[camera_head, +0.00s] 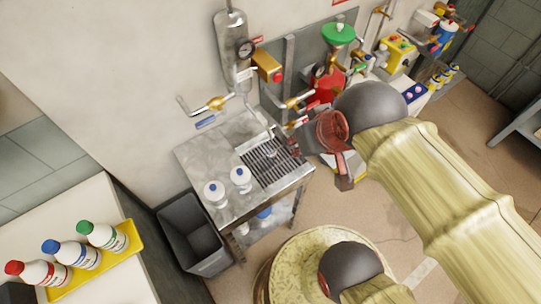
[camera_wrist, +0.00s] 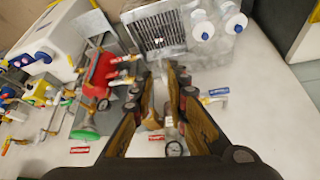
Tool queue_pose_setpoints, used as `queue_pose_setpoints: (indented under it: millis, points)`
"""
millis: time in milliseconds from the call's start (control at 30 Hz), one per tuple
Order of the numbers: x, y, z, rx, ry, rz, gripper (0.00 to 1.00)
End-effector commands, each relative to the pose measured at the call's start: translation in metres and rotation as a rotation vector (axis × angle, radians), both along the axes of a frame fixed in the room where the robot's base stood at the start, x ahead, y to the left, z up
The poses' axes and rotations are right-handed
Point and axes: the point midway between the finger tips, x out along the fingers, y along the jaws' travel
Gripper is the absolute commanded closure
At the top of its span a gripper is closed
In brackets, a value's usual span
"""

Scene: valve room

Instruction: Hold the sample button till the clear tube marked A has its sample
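A brass-coloured box (camera_head: 267,66) with a red button on its end is on the wall in the head view, beside a steel cylinder (camera_head: 230,35) with a round gauge (camera_head: 245,48). In the wrist view the gauge (camera_wrist: 173,149) shows low between my fingers, with the tan box (camera_wrist: 154,143) beside it. My gripper (camera_head: 322,158) hangs in front of the steel table's right side, apart from the wall box. It also shows in the wrist view (camera_wrist: 166,78), its fingers spread and nothing held. I cannot make out a clear tube marked A.
The steel table (camera_head: 200,150) has a drain grate (camera_head: 272,160) and two white bottles (camera_head: 215,193) on top. A grey bin (camera_head: 192,240) stands at its left. A yellow tray (camera_head: 107,267) holds bottles.

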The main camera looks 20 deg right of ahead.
Motion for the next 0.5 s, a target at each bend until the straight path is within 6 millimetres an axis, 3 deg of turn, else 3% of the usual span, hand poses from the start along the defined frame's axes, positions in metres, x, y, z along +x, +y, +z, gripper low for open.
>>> queue_pose_setpoints:
  millis: [233, 500]
  points:
    - [0.0, 0.0, 0.0, 0.0, 0.0, 0.0, 1.0]
    - [0.0, 0.0, 0.0, 0.0, 0.0, 0.0, 1.0]
